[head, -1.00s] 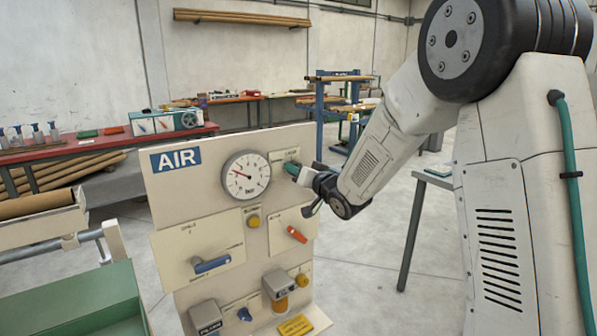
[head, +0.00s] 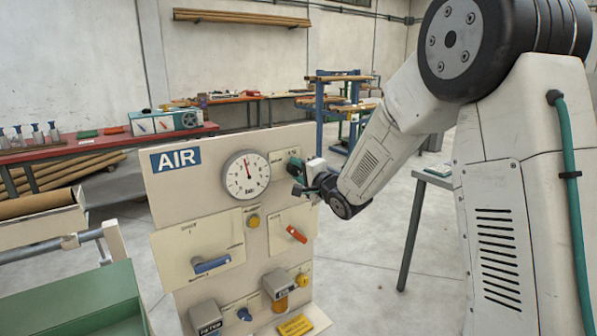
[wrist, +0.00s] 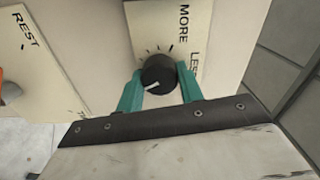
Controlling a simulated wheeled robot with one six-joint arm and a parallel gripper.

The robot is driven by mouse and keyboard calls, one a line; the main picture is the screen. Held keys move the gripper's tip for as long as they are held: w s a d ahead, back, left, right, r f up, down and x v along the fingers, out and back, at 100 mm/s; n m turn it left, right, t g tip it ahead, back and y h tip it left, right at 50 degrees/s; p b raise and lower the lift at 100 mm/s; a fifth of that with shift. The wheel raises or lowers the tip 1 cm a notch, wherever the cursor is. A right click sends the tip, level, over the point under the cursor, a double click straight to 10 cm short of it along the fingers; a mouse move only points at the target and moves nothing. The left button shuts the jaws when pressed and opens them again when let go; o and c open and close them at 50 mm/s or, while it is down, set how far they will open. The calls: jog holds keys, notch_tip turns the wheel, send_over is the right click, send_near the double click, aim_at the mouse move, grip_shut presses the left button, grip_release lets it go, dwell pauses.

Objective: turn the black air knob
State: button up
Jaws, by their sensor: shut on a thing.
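The black air knob (wrist: 158,72) sits on a cream plate marked MORE and LESS in the wrist view. Its white pointer line points to the lower left of that picture. My gripper (wrist: 160,84) has its two teal fingers on either side of the knob and is shut on it. In the head view my gripper (head: 296,168) is at the upper right of the AIR panel (head: 210,190), and its fingers and wrist hide the knob there. The round pressure gauge (head: 246,175) is just left of the gripper, with its needle pointing almost straight up.
Below are a blue lever (head: 211,265), a red-orange lever (head: 297,234) and a yellow button (head: 253,221). Grey boxes and further knobs are near the panel's foot. A green tray (head: 90,305) is at lower left. Open floor lies right of the panel.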

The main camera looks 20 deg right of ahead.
jog(key=m, duration=0.6)
jog(key=shift+f, duration=0.1)
dwell(0.5)
jog(key=o, duration=1)
jog(key=shift+s, duration=0.1)
jog(key=v, duration=0.7)
jog(key=shift+s+d, duration=0.15)
jog(key=shift+s, duration=0.15)
